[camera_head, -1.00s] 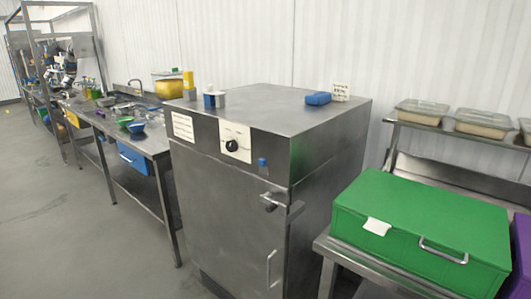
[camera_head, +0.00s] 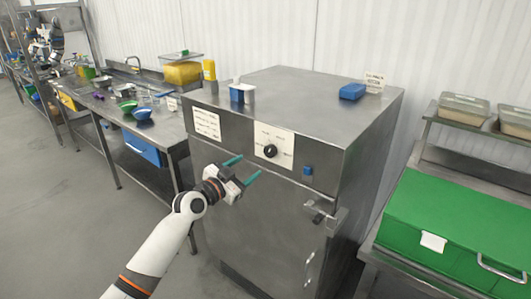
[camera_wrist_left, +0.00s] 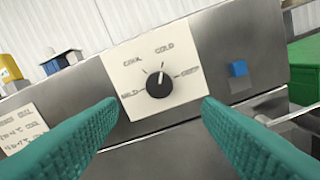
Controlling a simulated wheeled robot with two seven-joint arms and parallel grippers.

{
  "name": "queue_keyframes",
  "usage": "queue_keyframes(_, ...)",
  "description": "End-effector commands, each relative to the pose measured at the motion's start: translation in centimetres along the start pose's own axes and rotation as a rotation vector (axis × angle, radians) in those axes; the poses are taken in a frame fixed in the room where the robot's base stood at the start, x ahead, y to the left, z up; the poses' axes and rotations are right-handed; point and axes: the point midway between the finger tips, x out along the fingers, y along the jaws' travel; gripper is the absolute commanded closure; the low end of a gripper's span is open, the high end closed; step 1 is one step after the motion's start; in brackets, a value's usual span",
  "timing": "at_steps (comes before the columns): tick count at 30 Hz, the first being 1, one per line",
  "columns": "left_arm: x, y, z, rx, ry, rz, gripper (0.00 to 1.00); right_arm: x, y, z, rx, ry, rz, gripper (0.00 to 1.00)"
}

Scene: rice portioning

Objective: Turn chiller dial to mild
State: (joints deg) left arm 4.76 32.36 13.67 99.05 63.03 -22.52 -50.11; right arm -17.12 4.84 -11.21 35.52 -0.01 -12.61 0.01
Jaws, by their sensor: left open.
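The chiller (camera_head: 265,215) is a grey steel cabinet with a black round dial (camera_head: 270,151) on a white label plate near its front top edge. In the left wrist view, the dial (camera_wrist_left: 159,84) has printed words around it: MILD at left, COOL upper left, COLD near the top, and one at right that looks like DEEP. Its pale mark points up, roughly toward COLD. My left gripper (camera_head: 249,168) is open and empty, its teal fingers reaching toward the panel just left of and below the dial. In the wrist view the dial shows between the fingers, not visibly touched. My right gripper is out of view.
A blue button (camera_head: 308,170) sits right of the dial, above the door latch (camera_head: 320,212). A blue block (camera_head: 352,91) and small containers stand on the chiller's top. A green box (camera_head: 455,220) is at right; a steel worktable (camera_head: 160,115) with bowls is at left.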

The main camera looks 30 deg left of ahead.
Motion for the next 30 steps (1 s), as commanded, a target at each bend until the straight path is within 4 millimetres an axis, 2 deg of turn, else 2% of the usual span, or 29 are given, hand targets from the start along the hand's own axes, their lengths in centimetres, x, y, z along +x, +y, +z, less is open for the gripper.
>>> queue_keyframes(9, 6.5, 0.0, 0.2, -0.004, -0.001, 0.0, 0.41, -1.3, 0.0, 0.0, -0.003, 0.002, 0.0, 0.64)
queue_keyframes(15, 9.1, 0.0, 0.0, -0.003, 0.001, 0.001, 0.41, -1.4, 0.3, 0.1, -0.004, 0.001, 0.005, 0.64)
queue_keyframes(19, 9.7, -0.1, -0.1, -0.002, 0.001, 0.0, 0.41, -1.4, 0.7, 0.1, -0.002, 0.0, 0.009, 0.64)
queue_keyframes(27, 9.8, -0.1, -0.1, -0.001, 0.001, -0.001, 0.41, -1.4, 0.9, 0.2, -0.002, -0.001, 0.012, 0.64)
queue_keyframes(30, 9.8, -0.1, -0.1, -0.001, 0.001, -0.001, 0.55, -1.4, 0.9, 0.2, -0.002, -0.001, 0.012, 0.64)
